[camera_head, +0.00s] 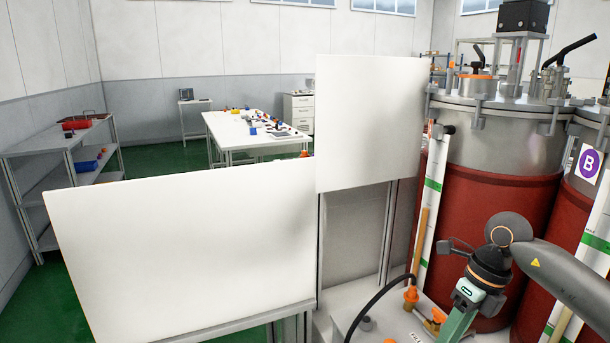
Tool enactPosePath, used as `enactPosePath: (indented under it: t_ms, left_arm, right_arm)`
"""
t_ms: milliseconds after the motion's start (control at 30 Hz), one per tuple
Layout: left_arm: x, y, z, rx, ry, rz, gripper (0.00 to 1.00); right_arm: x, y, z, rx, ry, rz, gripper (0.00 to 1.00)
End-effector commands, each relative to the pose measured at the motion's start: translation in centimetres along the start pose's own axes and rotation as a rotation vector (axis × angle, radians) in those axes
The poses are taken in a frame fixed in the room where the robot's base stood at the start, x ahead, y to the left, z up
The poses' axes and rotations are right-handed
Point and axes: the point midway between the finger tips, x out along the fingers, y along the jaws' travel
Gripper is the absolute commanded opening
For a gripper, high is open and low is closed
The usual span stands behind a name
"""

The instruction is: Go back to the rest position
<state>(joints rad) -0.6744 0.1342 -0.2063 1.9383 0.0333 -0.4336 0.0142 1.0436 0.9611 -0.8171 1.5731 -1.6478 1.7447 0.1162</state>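My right arm comes in from the right edge and bends down at a grey joint. Its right gripper (457,322) is at the lower right, in front of a red vessel. Only its upper green and white part shows; the fingertips are cut off by the bottom edge, so I cannot tell whether it is open or shut or holds anything. My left arm and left gripper are not in view.
Large red-and-steel vessels (488,220) stand close at the right, one with a "B" label. White panels (190,250) fill the centre and left foreground. A black hose (372,302) curves near the arm. A white table (240,128) and grey shelf (55,140) stand farther back on green floor.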

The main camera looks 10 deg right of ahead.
Motion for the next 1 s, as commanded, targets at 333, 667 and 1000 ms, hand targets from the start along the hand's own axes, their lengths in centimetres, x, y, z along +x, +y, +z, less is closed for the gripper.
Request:
enactPosePath:
  t_ms: [333,667,1000]
  left_arm:
    - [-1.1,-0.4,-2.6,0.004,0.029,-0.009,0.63]
    - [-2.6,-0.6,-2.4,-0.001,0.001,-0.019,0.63]
    - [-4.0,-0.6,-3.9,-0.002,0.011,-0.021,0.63]
  right_arm:
    - [6.4,19.9,4.2,0.069,-0.266,0.831,0.44]
    - [4.1,24.0,7.4,0.856,-0.534,1.537,0.44]
    - [15.6,14.4,-0.5,2.195,-0.582,1.581,0.44]
